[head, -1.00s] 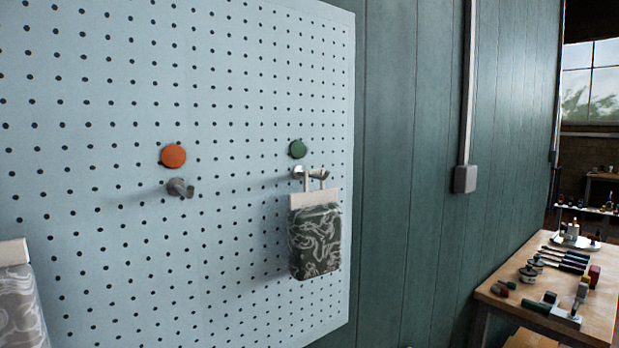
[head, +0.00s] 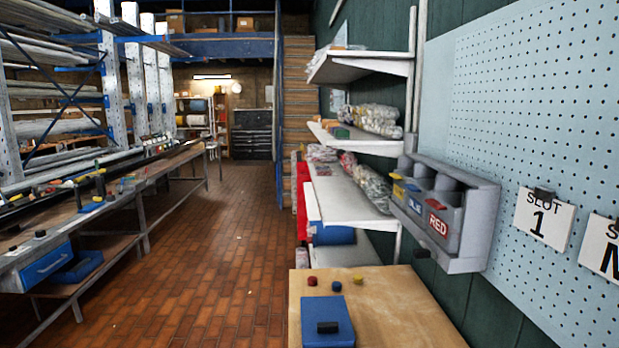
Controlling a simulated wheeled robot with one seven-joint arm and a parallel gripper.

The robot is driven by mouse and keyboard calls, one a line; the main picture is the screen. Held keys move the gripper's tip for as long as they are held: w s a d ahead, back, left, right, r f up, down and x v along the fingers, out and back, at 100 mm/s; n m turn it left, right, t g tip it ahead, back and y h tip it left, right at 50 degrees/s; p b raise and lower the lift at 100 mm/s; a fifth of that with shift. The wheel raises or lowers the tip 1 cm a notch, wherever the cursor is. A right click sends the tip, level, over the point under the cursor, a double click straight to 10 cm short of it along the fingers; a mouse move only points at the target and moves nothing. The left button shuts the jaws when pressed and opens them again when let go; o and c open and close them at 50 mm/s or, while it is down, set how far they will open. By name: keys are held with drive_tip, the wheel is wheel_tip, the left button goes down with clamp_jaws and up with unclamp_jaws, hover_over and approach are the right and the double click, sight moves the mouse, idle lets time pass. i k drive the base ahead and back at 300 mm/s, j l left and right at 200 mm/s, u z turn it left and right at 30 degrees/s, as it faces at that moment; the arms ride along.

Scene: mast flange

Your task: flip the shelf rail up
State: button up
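Wall shelves stand right of centre in the head view, stacked in several levels. The top shelf (head: 365,67) is pale and juts out from the dark green wall. A middle shelf (head: 352,141) and a longer lower shelf (head: 340,195) carry wrapped bundles. I cannot make out which part is the shelf rail, or whether it is up or down. My gripper is not in view.
A wooden table (head: 390,305) in front holds a blue box (head: 326,334) and small red and yellow pieces. A grey labelled bin unit (head: 470,215) and pegboard (head: 540,110) are at right. The brick floor (head: 210,255) is open toward the back; a long bench (head: 110,215) lines the left.

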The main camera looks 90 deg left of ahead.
sight(312, 213)
drive_tip(key=u, duration=2.5)
drive_tip(key=i+j, duration=0.25)
drive_tip(key=i, duration=0.25)
drive_tip(key=i+j, duration=0.25)
drive_tip(key=i, duration=0.2)
drive_tip(key=i+j, duration=0.25)
drive_tip(key=i, duration=0.25)
drive_tip(key=i+j, duration=0.25)
drive_tip(key=i, duration=0.2)
drive_tip(key=i+j, duration=0.25)
drive_tip(key=i, duration=0.25)
drive_tip(key=i+j, duration=0.25)
drive_tip(key=i, duration=0.25)
drive_tip(key=i+j, duration=0.25)
drive_tip(key=i, duration=0.2)
drive_tip(key=l+z, duration=0.05)
